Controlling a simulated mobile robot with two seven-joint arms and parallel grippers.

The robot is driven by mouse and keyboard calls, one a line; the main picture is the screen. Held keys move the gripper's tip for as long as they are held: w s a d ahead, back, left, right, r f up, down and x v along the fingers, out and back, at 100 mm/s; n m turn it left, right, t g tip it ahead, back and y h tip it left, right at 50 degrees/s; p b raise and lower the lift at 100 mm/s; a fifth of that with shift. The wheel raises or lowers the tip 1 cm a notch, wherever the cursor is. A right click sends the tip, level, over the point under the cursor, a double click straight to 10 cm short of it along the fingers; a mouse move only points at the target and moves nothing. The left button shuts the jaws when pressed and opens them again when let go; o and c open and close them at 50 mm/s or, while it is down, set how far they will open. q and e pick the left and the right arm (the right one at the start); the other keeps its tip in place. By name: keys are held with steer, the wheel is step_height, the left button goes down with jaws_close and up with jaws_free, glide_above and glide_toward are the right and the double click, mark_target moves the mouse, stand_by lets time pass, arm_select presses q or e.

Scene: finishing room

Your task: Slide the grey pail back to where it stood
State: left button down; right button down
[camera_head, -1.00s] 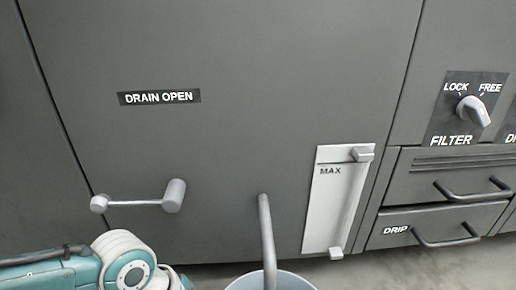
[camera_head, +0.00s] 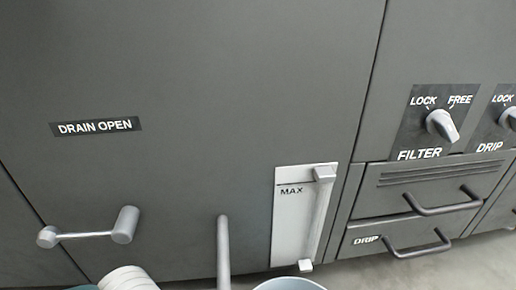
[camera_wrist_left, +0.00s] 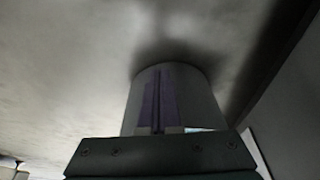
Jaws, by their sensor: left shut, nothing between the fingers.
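The grey pail (camera_head: 289,284) shows only as a pale rim at the bottom edge of the head view, right of the grey spout (camera_head: 223,250) and below the MAX gauge. The rest is cut off. In the left wrist view a grey rounded wall, which looks like the pail (camera_wrist_left: 197,98), stands on the floor straight ahead. My left gripper (camera_wrist_left: 158,95) is shut and empty, its fingers in front of that wall. Whether they touch it I cannot tell. In the head view only a bit of my left arm shows at the bottom left. My right gripper is in neither view.
The dark machine front carries a lever (camera_head: 90,232) under the DRAIN OPEN label (camera_head: 97,127) and a MAX gauge (camera_head: 300,215). The FILTER knob (camera_head: 441,125) and a DRIP drawer (camera_head: 395,243) are at the right. Bare floor (camera_head: 470,265) shows at the lower right.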

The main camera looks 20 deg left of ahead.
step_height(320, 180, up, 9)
steer(key=p, duration=0.7)
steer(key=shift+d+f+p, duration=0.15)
steer(key=shift+p, duration=0.2)
